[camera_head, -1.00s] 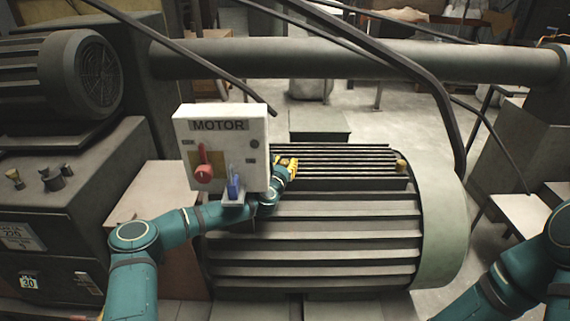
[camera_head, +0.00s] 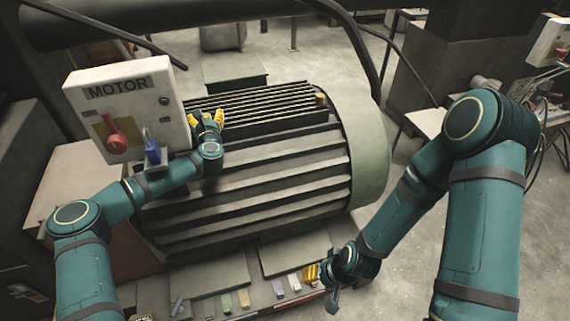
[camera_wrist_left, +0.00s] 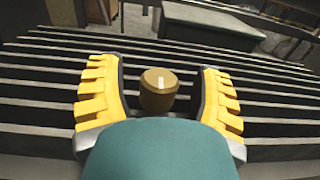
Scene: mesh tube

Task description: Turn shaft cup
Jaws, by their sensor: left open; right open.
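A brass cup (camera_wrist_left: 158,90) with a pale mark on its top stands upright on the ribbed top of the big grey motor (camera_head: 270,185). In the left wrist view it sits between the open yellow fingers of my left gripper (camera_wrist_left: 159,95), with a gap on each side. In the head view my left gripper (camera_head: 207,118) is over the motor's left end, beside the MOTOR box, and hides that cup. A second brass cup (camera_head: 321,98) stands at the motor's right end. My right gripper (camera_head: 313,274) is open, low in front of the motor.
The white MOTOR box (camera_head: 128,105) has a red switch (camera_head: 115,138) and a blue padlock (camera_head: 152,150), close to my left forearm. Several small coloured pieces lie along the motor's front base. Another box (camera_head: 552,42) stands at far right.

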